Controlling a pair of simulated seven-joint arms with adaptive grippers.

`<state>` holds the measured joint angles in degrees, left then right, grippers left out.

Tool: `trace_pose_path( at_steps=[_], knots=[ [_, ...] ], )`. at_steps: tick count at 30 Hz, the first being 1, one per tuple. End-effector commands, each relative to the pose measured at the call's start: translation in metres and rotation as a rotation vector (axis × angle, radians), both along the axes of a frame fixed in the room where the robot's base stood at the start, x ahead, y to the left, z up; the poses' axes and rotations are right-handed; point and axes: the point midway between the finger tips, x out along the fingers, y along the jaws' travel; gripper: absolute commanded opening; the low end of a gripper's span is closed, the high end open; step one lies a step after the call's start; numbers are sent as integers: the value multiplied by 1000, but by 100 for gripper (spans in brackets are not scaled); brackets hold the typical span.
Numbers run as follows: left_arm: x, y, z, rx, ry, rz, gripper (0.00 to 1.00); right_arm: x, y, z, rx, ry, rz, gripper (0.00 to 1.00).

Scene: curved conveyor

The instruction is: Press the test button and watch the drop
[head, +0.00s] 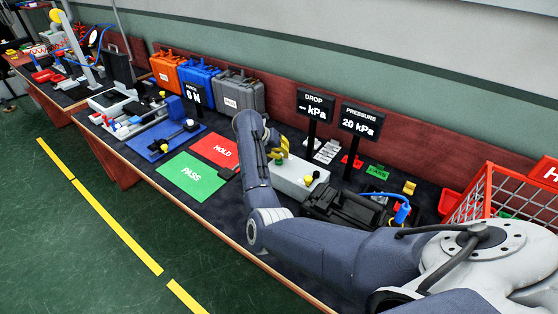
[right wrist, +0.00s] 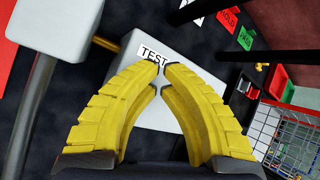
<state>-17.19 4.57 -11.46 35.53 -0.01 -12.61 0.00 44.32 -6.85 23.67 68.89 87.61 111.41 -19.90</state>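In the right wrist view a white TEST label (right wrist: 153,55) lies on the box (right wrist: 185,112) just past my fingertips. My right gripper (head: 281,151) is over the box's far left end, its yellow fingers (right wrist: 162,68) closed together with nothing visible between them. The test button itself I cannot make out in the wrist view; contact cannot be told. The DROP display (head: 315,104) shows a dash and kPa. My left gripper is out of view.
The PRESSURE display (head: 361,121) reads 20 kPa. A black fixture (head: 345,207) stands right of the box. Green PASS (head: 192,175) and red HOLD (head: 215,149) mats lie left. Several cases, including a grey one (head: 238,92), line the back. A red wire basket (head: 515,198) is at right.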

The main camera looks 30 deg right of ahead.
Motion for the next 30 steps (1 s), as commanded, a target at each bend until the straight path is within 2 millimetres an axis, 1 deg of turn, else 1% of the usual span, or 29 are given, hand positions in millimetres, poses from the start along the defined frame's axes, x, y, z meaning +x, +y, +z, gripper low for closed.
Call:
trace_pose_path(
  at_steps=[19, 30],
  knots=[
    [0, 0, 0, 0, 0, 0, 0, -1, 0, -8, 1, 2, 0, 0],
    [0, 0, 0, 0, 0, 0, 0, -1, 0, -7, 2, 2, -1, 0]
  ],
)
